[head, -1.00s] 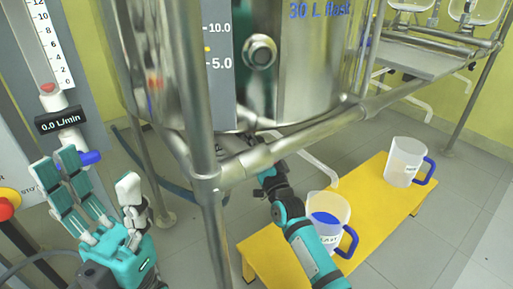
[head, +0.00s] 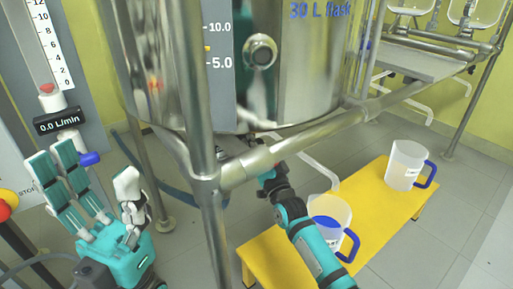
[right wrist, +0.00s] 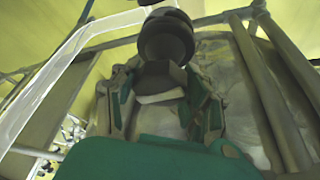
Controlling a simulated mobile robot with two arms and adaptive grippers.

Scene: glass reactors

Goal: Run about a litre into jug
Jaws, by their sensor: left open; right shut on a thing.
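The near clear jug (head: 337,238) with a blue handle stands on the yellow bench, with a blue liquid surface inside. A second jug (head: 404,165) stands farther right and looks empty. The steel 30 L flask (head: 305,80) hangs above in its frame. My right gripper (head: 266,175) reaches up under the flask, partly behind the frame rail. The right wrist view shows its fingers (right wrist: 160,88) closed around a dark round valve part (right wrist: 165,42).
The flow meter display (head: 60,120) reads 0.0 L/min. The steel frame post (head: 205,160) stands between my two grippers. The yellow bench (head: 365,208) has bare room between the jugs. A red button on yellow (head: 6,205) is at the left edge.

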